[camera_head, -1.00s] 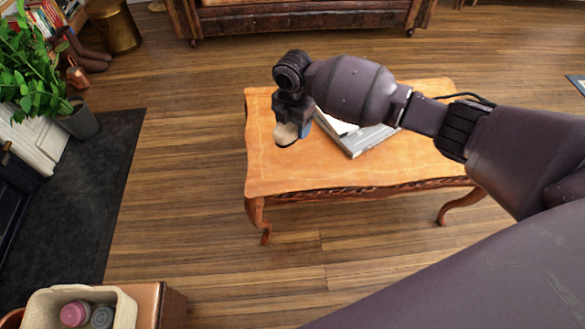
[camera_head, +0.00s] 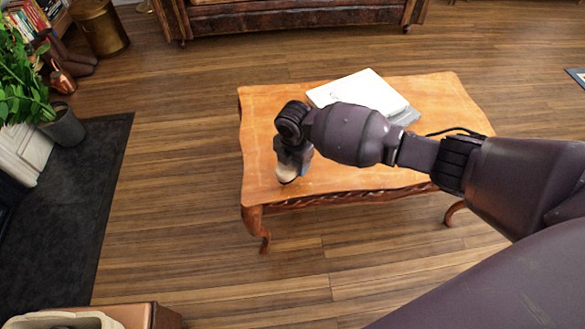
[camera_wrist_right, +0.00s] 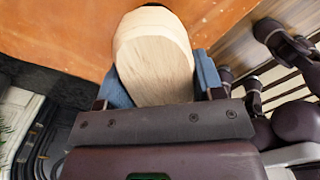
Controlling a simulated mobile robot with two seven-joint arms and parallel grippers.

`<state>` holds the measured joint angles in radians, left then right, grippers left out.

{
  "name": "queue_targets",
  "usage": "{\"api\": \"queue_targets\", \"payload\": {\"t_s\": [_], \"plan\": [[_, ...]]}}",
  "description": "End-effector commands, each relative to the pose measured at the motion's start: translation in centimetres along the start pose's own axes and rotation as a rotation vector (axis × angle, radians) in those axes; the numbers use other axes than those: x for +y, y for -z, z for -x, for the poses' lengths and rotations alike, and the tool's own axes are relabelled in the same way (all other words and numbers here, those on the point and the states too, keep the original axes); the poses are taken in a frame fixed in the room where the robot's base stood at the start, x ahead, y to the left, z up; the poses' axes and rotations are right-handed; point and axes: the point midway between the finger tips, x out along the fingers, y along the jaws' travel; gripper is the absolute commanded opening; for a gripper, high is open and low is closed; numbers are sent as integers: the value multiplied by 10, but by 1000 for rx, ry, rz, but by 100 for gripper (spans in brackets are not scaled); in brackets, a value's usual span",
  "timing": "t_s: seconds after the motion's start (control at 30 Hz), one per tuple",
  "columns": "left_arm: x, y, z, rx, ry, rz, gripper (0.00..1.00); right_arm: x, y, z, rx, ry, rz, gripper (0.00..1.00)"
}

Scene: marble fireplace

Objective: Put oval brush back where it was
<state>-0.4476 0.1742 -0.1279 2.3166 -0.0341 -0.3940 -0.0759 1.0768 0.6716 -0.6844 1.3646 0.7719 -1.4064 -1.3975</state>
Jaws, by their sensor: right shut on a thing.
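The oval brush (camera_wrist_right: 155,55) has a pale wooden back and sits between the blue fingers of my right gripper (camera_wrist_right: 160,85) in the right wrist view. In the head view the brush (camera_head: 287,173) shows below my right gripper (camera_head: 292,158), over the front left part of the wooden table (camera_head: 262,120). The gripper is shut on the brush. I cannot tell whether the brush touches the tabletop. My left gripper is not in view.
A white book or magazine stack (camera_head: 358,90) lies at the back of the table. The table's left front is clear. A box with a light container (camera_head: 65,320) stands at the lower left. A potted plant (camera_head: 65,127) is at the left, and a sofa (camera_head: 290,15) is behind.

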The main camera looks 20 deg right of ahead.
Motion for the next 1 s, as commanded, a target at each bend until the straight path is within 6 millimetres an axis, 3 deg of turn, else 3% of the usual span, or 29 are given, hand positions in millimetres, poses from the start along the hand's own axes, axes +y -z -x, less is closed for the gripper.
{"api": "queue_targets", "payload": {"t_s": [0.03, 0.17, 0.33, 0.67, 0.7, 0.8, 0.83, 1.0], "plan": [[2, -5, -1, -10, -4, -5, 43, -4, 2, -19, 6, 12, -1, 43], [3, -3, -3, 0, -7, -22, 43, -4, 2, -37, 5, 11, -1, 43], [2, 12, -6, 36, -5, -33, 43, -1, 0, -36, 1, 2, -1, 43], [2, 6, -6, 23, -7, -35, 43, -1, 0, -41, 1, 4, -1, 43], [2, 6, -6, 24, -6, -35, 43, -1, 0, -40, 1, 3, -1, 68], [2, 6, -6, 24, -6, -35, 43, -1, 0, -40, 1, 3, 0, 83], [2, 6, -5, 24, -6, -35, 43, -1, 0, -40, 1, 3, 0, 87], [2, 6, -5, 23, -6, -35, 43, -1, 0, -40, 1, 3, 0, 87]]}}
